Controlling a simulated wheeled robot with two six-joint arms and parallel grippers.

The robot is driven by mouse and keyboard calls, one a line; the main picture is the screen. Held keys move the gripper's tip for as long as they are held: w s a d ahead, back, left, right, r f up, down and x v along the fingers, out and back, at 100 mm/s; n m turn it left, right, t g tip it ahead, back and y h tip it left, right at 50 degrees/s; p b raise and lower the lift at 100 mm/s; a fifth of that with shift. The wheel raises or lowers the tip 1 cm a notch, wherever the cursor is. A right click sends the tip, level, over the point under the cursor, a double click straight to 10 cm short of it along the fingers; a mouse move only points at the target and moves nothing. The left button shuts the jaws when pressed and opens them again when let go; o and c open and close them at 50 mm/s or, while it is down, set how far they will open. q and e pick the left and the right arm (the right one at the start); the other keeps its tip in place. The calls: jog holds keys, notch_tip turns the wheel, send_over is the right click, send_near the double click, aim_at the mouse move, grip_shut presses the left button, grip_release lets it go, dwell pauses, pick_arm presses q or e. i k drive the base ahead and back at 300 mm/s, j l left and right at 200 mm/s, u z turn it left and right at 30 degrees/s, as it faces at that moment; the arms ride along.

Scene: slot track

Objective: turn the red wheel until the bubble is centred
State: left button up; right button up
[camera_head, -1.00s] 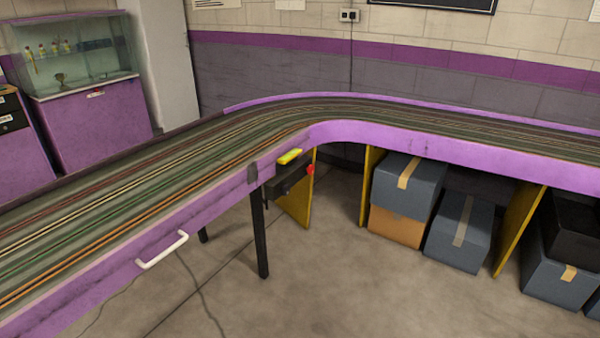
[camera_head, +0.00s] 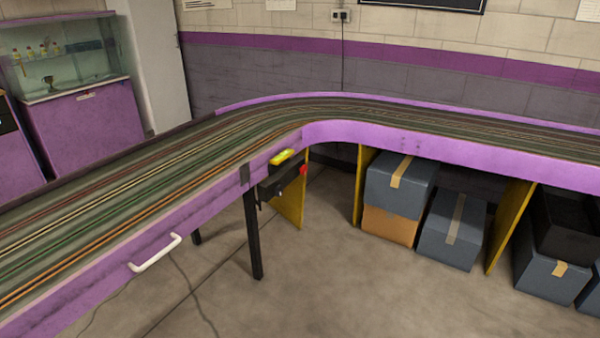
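The red wheel (camera_head: 303,170) is small and sits under the purple edge of the track table, near the inner bend. It is on the right end of a dark bracket (camera_head: 279,183) below the edge. A yellow level (camera_head: 282,156) lies just above it at the table's edge. The bubble is too small to make out at this distance. Neither of my grippers shows in the view.
The slot track (camera_head: 150,195) runs from the lower left and bends right. A white handle (camera_head: 155,253) sticks out from its side. A black leg (camera_head: 253,235) stands left of the wheel. Boxes (camera_head: 398,185) and yellow panels (camera_head: 511,225) fill the right underside.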

aim_at(302, 170)
jog(key=i+l+u, duration=0.1)
jog(key=i+l, duration=1.15)
